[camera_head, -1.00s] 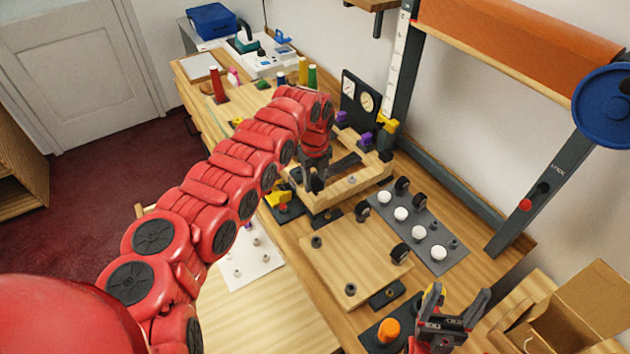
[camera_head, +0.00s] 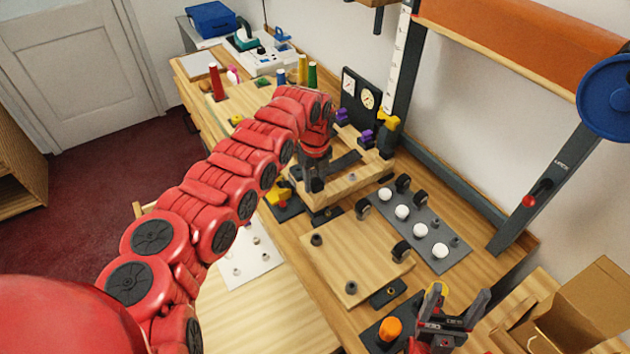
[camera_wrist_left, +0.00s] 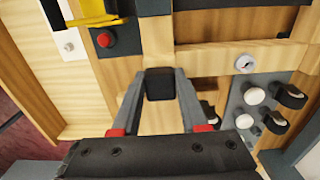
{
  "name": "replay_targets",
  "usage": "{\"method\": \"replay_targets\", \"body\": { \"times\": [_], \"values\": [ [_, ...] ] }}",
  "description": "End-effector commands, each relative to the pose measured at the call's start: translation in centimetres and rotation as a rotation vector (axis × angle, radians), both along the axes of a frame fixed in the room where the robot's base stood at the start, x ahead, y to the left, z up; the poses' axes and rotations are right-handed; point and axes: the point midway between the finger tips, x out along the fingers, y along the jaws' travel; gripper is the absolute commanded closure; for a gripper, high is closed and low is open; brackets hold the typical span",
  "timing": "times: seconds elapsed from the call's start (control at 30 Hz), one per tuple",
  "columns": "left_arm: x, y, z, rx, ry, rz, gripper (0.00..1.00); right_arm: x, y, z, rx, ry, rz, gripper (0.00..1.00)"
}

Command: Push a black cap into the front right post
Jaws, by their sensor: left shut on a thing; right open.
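My left gripper (camera_head: 314,184) is low over the near part of a wooden frame (camera_head: 362,178). In the left wrist view its fingers (camera_wrist_left: 160,92) are shut on a black cap (camera_wrist_left: 160,80). The head view barely shows the cap, so I cannot tell whether it touches a post. Grey posts (camera_head: 316,240) stand on a flat wooden board (camera_head: 335,262) nearer to me. A pale post (camera_wrist_left: 243,62) shows on the frame in the left wrist view. My right gripper (camera_head: 440,316) is open and empty at the lower right.
An orange knob (camera_head: 390,328) sits near my right gripper. A gauge panel (camera_head: 358,93) and purple and yellow clamps (camera_head: 388,124) stand behind the frame. A cardboard box (camera_head: 590,310) is at right.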

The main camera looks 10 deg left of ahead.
Motion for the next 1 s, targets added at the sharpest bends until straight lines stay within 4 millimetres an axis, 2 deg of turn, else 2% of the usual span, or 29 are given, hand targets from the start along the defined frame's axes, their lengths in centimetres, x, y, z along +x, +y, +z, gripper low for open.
{"method": "replay_targets", "body": {
  "times": [1.0],
  "values": [
    [0.0,0.0,-0.8,0.001,0.004,0.000,1.00,0.2,0.0,-1.6,0.000,0.015,0.000,0.25]
  ]
}}
